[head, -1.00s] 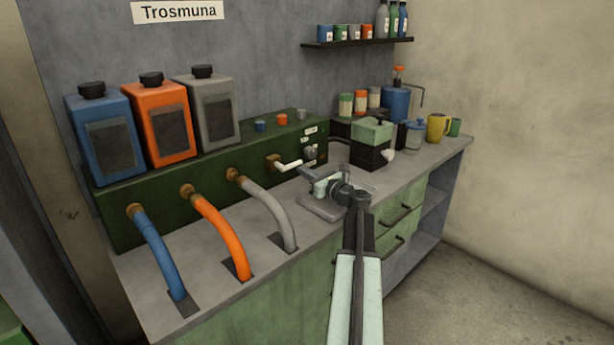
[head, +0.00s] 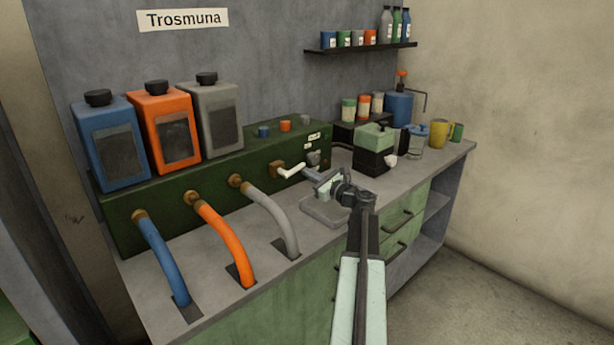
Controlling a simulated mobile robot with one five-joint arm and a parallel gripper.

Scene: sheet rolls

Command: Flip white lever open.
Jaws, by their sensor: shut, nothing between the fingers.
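The white lever (head: 291,171) sticks out from a brass fitting on the front of the dark green machine (head: 130,220), to the right of the grey hose. Its free end points right and slightly up. My gripper (head: 311,173) is shut and empty, with its dark fingertips just right of the lever's free end. I cannot tell whether they touch it. The wrist hides part of the counter behind it.
Blue, orange and grey hoses (head: 220,240) curve down to the counter on the left. A grey tray (head: 322,212) lies below my wrist. A green-and-black box (head: 374,150) stands right of the machine, with a yellow mug (head: 439,133) farther right.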

